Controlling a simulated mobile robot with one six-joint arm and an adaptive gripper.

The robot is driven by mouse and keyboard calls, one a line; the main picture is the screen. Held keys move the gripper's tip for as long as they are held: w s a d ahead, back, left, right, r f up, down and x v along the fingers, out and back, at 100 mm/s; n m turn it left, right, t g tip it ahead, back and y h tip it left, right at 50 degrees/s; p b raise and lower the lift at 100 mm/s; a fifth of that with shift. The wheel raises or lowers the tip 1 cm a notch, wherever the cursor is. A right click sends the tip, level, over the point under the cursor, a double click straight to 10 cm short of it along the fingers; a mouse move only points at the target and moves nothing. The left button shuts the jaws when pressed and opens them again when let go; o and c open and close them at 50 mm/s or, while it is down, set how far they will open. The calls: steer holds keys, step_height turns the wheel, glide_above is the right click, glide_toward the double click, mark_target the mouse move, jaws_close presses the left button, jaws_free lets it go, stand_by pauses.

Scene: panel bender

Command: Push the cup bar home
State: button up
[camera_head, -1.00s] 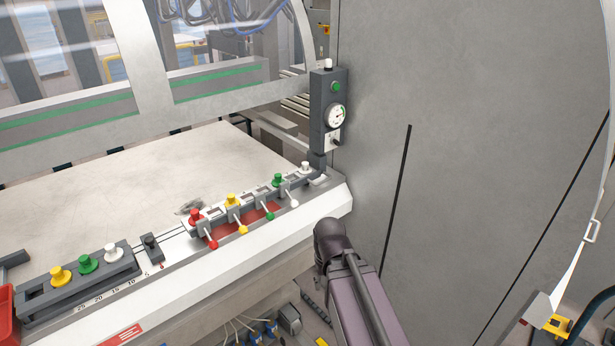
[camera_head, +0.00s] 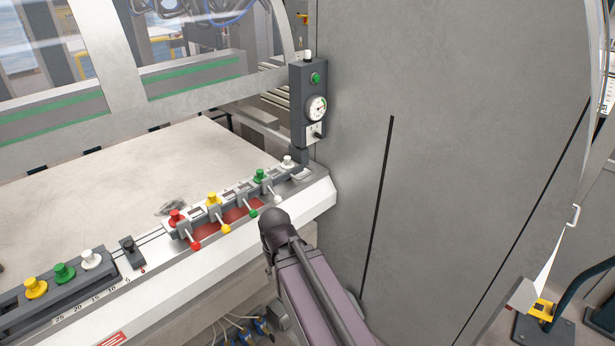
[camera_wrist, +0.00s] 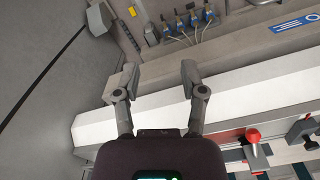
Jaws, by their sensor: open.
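A dark bar (camera_head: 222,205) with red, yellow, green and white cup-like knobs lies along the front of the pale table, held among grey clamps with coloured levers. I take it for the cup bar; whether it is fully seated I cannot tell. In the wrist view, a red-topped knob (camera_wrist: 253,136) shows at the lower right. My gripper (camera_wrist: 158,82) is open and empty, its two fingers apart over the machine's white front edge (camera_wrist: 235,92). In the head view my arm ends just in front of the bar's right part, and my gripper's fingers are hidden.
A grey post with a gauge (camera_head: 316,108) and green button stands at the bar's right end. A rack (camera_head: 62,285) with yellow, green and white knobs lies left, beside a number scale. A large grey cabinet wall (camera_head: 450,150) closes the right side. Blue fittings (camera_wrist: 185,20) sit below the ledge.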

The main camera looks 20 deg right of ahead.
steer(key=w+d+f+m+t+y+b, duration=0.2)
steer(key=w+f+y+b, duration=0.15)
steer(key=w, duration=0.65)
steer(key=m+t+y+b, duration=0.2)
steer(key=m+t+b, duration=0.8)
steer(key=m+t, duration=0.25)
glide_toward(306, 175)
steer(key=s+d, duration=0.2)
steer(key=s, duration=0.1)
steer(key=shift+a+n, duration=0.2)
steer(key=shift+n, duration=0.05)
steer(key=b+x, duration=0.3)
steer(key=x, duration=1.1)
steer(key=shift+r, duration=0.15)
steer(key=shift+s, duration=0.1)
jaws_close()
